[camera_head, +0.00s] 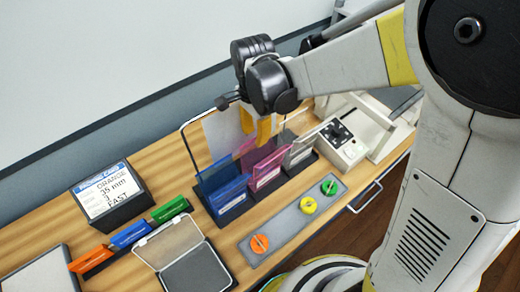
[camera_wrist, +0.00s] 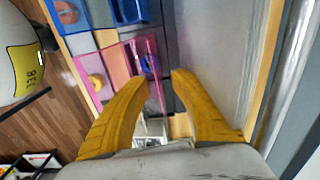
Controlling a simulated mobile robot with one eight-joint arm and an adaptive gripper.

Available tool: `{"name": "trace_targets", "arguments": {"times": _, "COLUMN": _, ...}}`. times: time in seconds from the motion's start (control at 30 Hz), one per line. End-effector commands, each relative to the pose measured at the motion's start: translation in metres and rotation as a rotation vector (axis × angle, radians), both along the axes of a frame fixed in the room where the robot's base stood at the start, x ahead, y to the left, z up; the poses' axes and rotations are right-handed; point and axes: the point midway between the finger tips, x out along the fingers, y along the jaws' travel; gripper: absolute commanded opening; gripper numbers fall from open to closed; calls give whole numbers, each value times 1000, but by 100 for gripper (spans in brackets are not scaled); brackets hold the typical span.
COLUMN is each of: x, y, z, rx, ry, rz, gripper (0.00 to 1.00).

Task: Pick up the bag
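I cannot clearly make out a bag. My gripper (camera_head: 256,130) has yellow fingers and points down above a row of dark bins. In the wrist view its fingers (camera_wrist: 162,78) are apart, with nothing clearly held. A translucent pink upright piece (camera_wrist: 153,68) shows close to the left fingertip; I cannot tell whether they touch. In the head view the row holds a blue piece (camera_head: 229,194), a pink piece (camera_head: 266,172) and a grey-white piece (camera_head: 300,152). A pale panel (camera_head: 216,136) inside a wire loop stands behind them, partly hidden by my gripper.
An open clear-lidded case (camera_head: 198,273), a labelled box (camera_head: 108,197) and orange, blue and green pieces (camera_head: 131,235) are at the left. A grey strip with coloured knobs (camera_head: 308,205) lies in front. A white device (camera_head: 348,150) stands right. The wall (camera_head: 170,105) is close behind.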

Motion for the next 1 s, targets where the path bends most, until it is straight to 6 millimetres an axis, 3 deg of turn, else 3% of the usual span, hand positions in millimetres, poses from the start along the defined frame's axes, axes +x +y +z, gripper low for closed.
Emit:
{"name": "trace_targets", "arguments": {"times": 0.3, "x": -4, "y": -2, "z": -46, "rx": 1, "ry": -1, "rz": 1, "gripper": 28}}
{"name": "trace_targets", "arguments": {"times": 0.6, "x": -5, "y": -2, "z": -50, "rx": 1, "ry": -1, "rz": 1, "gripper": 28}}
{"name": "trace_targets", "arguments": {"times": 0.7, "x": -5, "y": -2, "z": -50, "rx": 1, "ry": -1, "rz": 1, "gripper": 0}}
{"name": "trace_targets", "arguments": {"times": 1.0, "x": -5, "y": -2, "z": -49, "rx": 1, "ry": -1, "rz": 1, "gripper": 0}}
